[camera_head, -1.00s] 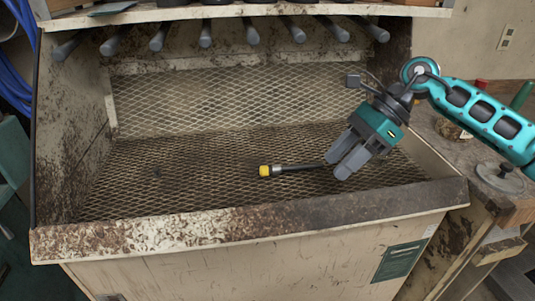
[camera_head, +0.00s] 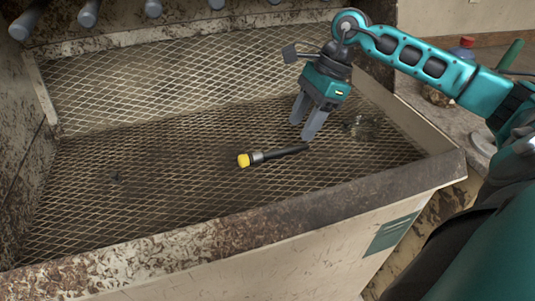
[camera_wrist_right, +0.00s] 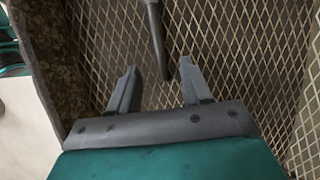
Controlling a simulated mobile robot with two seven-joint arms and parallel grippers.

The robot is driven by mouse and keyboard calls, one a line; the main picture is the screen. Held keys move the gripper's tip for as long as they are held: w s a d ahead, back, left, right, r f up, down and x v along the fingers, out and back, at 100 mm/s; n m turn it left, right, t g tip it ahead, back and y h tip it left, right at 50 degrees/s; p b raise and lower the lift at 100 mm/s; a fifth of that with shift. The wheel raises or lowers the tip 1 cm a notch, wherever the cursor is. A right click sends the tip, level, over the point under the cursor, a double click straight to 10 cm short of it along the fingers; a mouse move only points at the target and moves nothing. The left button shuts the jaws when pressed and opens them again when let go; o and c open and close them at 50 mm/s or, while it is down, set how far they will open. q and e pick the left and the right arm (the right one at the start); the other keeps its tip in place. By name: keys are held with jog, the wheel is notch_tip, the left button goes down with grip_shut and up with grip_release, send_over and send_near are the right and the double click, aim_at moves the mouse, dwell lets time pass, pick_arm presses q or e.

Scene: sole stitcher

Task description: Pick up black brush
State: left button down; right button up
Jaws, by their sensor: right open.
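The black brush (camera_head: 278,154) lies on the mesh floor of the booth. It has a dark handle, a metal collar and a yellow tip at its left end. My right gripper (camera_head: 306,122) is open, with its fingers pointing down just above the handle's right end. In the right wrist view, the dark handle (camera_wrist_right: 157,42) comes in from the top, and its end lies between and just ahead of the open fingertips (camera_wrist_right: 160,80). Contact with the brush cannot be told. My left gripper is not in view.
The booth's dirty front rim (camera_head: 230,228) runs along the near side. Its right side wall (camera_head: 405,118) stands close to my right arm. Several grey nozzles (camera_head: 88,14) hang at the top. The mesh (camera_head: 150,130) left of the brush is mostly clear.

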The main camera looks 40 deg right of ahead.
aim_at(291, 147)
jog(key=shift+x, duration=2.7)
jog(key=shift+s, duration=0.1)
grip_shut()
